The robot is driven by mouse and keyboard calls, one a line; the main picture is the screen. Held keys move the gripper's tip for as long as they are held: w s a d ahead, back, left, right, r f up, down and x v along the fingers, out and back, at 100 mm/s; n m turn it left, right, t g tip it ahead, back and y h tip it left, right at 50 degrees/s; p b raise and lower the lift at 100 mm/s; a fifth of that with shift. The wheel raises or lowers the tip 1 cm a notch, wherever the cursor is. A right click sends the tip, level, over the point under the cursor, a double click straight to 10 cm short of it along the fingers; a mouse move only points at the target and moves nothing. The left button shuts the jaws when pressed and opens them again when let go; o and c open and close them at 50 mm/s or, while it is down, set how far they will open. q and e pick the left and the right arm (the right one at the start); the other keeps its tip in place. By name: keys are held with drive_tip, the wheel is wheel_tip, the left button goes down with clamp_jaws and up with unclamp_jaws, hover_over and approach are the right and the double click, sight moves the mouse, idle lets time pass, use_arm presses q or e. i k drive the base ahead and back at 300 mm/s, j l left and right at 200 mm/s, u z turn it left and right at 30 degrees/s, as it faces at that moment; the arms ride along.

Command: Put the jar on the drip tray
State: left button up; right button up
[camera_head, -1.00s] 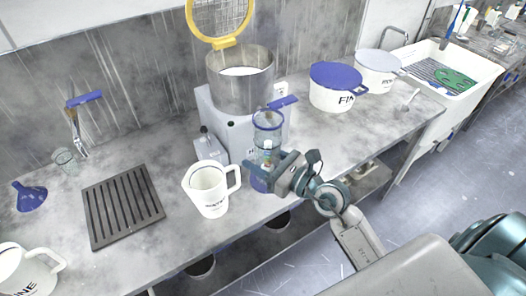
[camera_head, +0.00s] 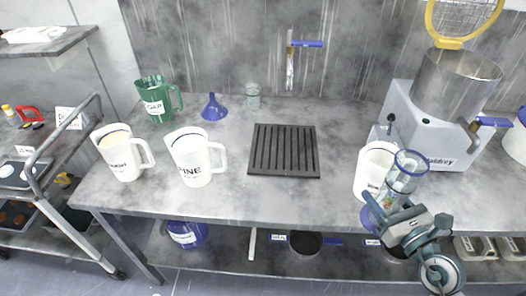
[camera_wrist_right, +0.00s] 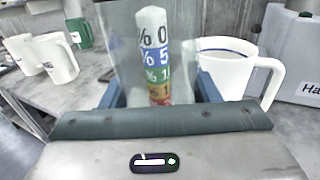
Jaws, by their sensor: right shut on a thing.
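The jar (camera_head: 406,172) is a clear cylinder with a blue rim, and a coloured percentage scale shows through it. My right gripper (camera_head: 388,214) is shut on the jar, low on its side, at the counter's front edge. In the right wrist view the jar (camera_wrist_right: 112,50) stands between the fingers, its top cut off. I cannot tell whether its base touches anything. The drip tray (camera_head: 284,151) is a dark, slatted, empty square lying flat on the counter, left of the jar. My left gripper is not in view.
A white jug (camera_head: 370,172) stands just behind and left of the jar, between it and the tray. A grey mixer (camera_head: 418,128) is behind right. White jugs (camera_head: 194,160), a green jug (camera_head: 157,101) and a blue funnel (camera_head: 214,107) stand left. Counter around the tray's front is clear.

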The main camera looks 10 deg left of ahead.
sight(284, 147)
drive_tip(key=j, duration=0.3)
drive_tip(key=i+j+u, duration=0.1)
drive_tip(key=j, duration=0.25)
drive_tip(key=i+j, duration=0.1)
drive_tip(key=j, duration=0.2)
drive_tip(key=i+j+u, duration=0.15)
drive_tip(key=i, duration=0.3)
